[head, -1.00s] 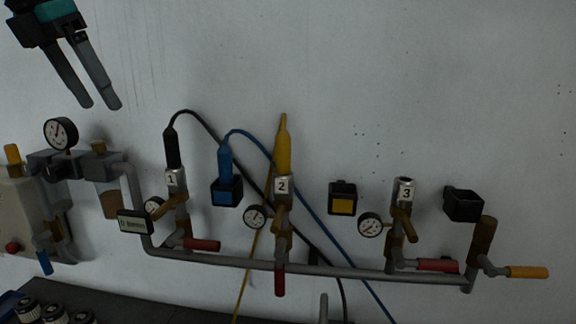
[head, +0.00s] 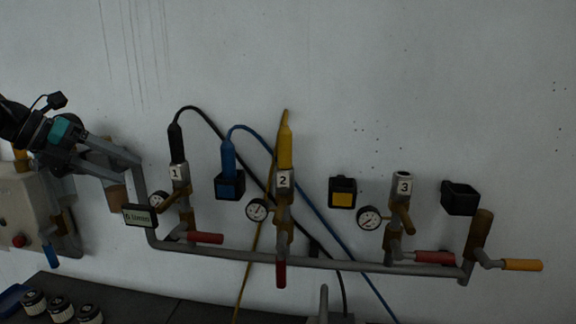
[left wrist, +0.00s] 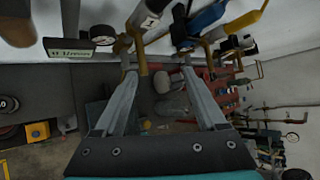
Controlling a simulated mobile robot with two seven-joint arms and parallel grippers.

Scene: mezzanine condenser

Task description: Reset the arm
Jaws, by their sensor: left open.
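My left gripper (head: 133,172) is at the left of the head view, in front of the left end of the pipe manifold. Its two grey fingers are apart and point right, with nothing seen between them. In the left wrist view, the open fingers (left wrist: 160,72) frame the manifold's fittings, with a brass piece (left wrist: 139,52) close to the left fingertip; I cannot tell whether they touch. The arm hides the upper left gauge and part of the grey box (head: 20,205). My right gripper is not in view.
The manifold pipe (head: 215,253) runs along the wall with a black hose (head: 177,143) at port 1 and a yellow one (head: 285,147) at port 2. Port 3 (head: 402,187) is bare. A blue hose (head: 228,158) sits in a holder. The upper wall is clear.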

